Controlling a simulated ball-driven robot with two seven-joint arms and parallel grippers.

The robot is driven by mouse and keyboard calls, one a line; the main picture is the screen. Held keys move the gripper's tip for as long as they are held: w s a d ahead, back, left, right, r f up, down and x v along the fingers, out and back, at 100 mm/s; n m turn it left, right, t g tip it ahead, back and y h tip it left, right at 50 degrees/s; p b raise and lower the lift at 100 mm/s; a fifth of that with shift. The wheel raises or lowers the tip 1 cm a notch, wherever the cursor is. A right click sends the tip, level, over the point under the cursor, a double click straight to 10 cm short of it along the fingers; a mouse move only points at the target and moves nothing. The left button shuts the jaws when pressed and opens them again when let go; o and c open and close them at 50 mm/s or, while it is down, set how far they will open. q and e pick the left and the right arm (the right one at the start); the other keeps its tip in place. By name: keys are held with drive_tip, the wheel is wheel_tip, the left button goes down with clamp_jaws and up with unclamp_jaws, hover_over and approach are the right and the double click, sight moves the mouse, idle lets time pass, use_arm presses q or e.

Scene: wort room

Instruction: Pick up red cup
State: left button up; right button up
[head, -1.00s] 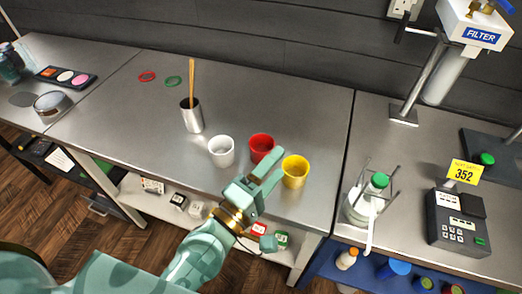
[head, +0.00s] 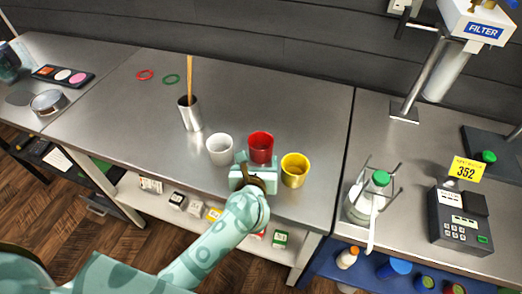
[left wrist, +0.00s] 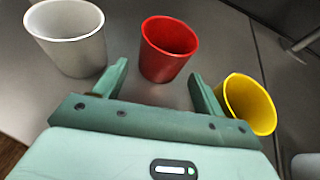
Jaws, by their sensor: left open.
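The red cup (head: 261,148) stands upright on the steel table between a white cup (head: 220,149) on its left and a yellow cup (head: 294,169) on its right. It also shows in the left wrist view (left wrist: 167,52), just beyond and between my fingertips. My left gripper (left wrist: 156,80) is open and empty, its two fingers apart and pointing at the red cup. In the head view the gripper (head: 258,168) is in front of the red cup, and the hand hides its fingers. My right gripper is not in view.
The white cup (left wrist: 68,36) and yellow cup (left wrist: 247,103) stand close beside my fingers. A metal beaker (head: 190,114) with a wooden stick stands behind left. A wire rack with a green-capped bottle (head: 380,179) is at right.

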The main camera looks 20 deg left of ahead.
sight(262, 137)
use_arm(q)
drive_tip(key=b+x, duration=0.1)
drive_tip(key=x, duration=0.5)
drive_tip(key=shift+d, duration=0.15)
drive_tip(key=shift+r, duration=0.15)
drive_tip(key=c, duration=0.8)
drive_tip(key=shift+r, duration=0.8)
drive_tip(key=shift+r+p, duration=0.6)
drive_tip(key=shift+r, duration=0.3)
drive_tip(key=s+a+r+p, duration=0.3)
drive_tip(key=s+a+r, duration=0.5)
drive_tip(key=s, duration=0.3)
drive_tip(key=shift+r, duration=0.75)
